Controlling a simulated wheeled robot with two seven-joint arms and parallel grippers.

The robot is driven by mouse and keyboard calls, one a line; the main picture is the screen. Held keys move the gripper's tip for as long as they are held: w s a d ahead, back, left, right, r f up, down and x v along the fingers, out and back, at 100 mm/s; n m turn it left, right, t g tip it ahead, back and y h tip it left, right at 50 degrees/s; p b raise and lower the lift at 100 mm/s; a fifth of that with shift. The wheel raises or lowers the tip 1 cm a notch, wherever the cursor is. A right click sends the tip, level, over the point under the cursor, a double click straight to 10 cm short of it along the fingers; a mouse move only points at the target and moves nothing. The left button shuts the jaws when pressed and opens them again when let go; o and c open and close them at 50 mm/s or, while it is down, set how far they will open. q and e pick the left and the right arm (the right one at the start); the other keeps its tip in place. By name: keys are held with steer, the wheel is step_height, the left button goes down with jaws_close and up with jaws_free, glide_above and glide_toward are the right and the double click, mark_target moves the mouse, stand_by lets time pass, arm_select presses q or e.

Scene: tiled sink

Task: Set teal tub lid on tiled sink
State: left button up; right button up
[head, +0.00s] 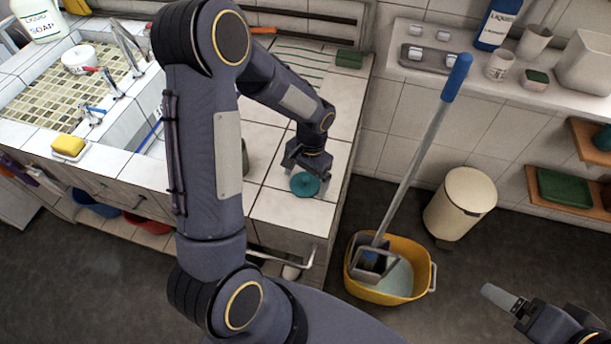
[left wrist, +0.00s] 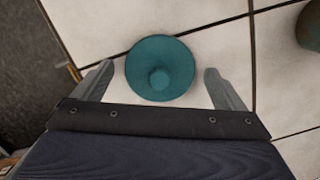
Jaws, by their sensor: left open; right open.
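The teal tub lid (head: 304,184) is round with a small knob and lies on the white tiles of the tiled sink (head: 285,211), near the counter's right front corner. It also shows in the left wrist view (left wrist: 160,52), flat, knob towards the camera. My left gripper (head: 306,172) is right at the lid. In the left wrist view its two open fingers (left wrist: 156,82) stand on either side of the lid, with a gap visible on both sides. My right gripper (head: 503,302) is at the lower right of the head view, open, over the floor, far from the lid.
A yellow bucket (head: 420,262) with a blue-handled mop (head: 425,145) stands on the floor right of the counter, beside a cream bin (head: 461,203). A rounded brownish object (left wrist: 310,27) shows at the left wrist view's upper right.

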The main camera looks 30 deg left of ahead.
arm_select(q)
step_height(320, 180, up, 12)
steer(key=w, duration=0.2)
steer(key=s+d+r+n+t+h, duration=0.1)
steer(key=s+d+r+t+h, duration=0.1)
steer(key=s, duration=0.7)
steer(key=s+d+r+n+t+h, duration=0.2)
steer(key=s+r+t, duration=0.3)
steer(key=s, duration=0.5)
steer(key=shift+r+n+b, duration=0.15)
steer(key=shift+n+b, duration=0.15)
steer(key=shift+s, duration=0.1)
